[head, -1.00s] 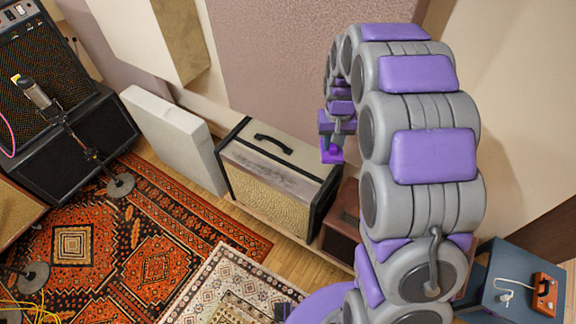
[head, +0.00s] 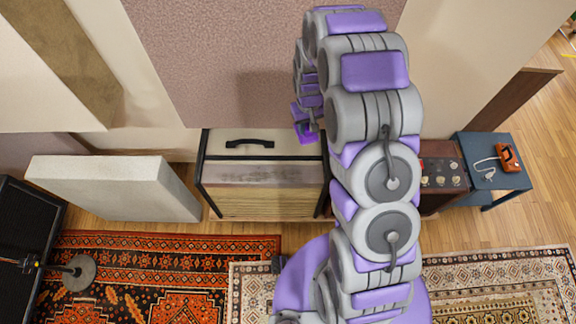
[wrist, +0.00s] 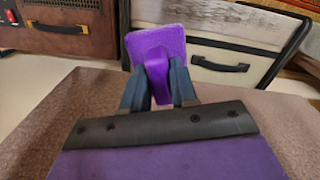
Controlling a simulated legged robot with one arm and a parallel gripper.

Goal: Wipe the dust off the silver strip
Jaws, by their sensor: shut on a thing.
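The silver strip (head: 262,173) runs along the upper front of the cream amp (head: 225,143). Brownish-grey dust blotches show on it. My gripper (wrist: 158,88) is shut on the handle of a purple wiping pad (wrist: 172,45), whose flat face points away from the wrist camera. In the head view, the pad (head: 306,132) shows at the amp's upper right, above and behind the strip. I cannot tell whether it touches the amp.
A white panel (head: 110,185) leans left of the amp. A brown amp with knobs (head: 440,175) stands to the right, beside a blue side table (head: 500,175) holding an orange box (head: 509,157). A pinkish wall panel (head: 250,60) rises behind. Patterned rugs (head: 180,255) cover the floor in front.

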